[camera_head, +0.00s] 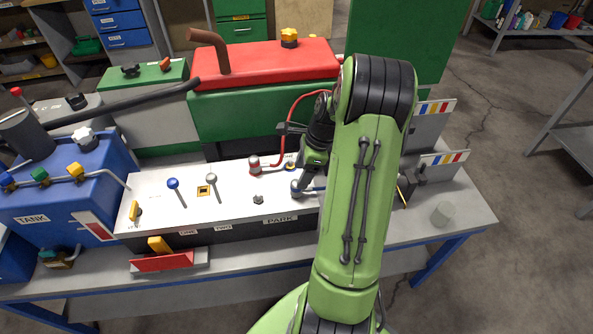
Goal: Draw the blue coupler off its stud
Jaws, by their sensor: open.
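The blue coupler (296,188) is a small grey-blue cap on the white panel (236,205), with a short piece of blue line to its right. The stud under it is hidden. My gripper (304,181) is at the coupler's upper right, pointing down, and its jaws are open. My arm covers much of this area, and I cannot tell whether the fingers are around the coupler or only beside it.
A red coupler (254,166) with a red hose stands to the left. Blue-knobbed (173,184) and grey-knobbed (211,179) levers rise from the panel farther left. A red-topped green machine (265,64) stands behind. A grey cylinder (442,213) sits on the bench at right.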

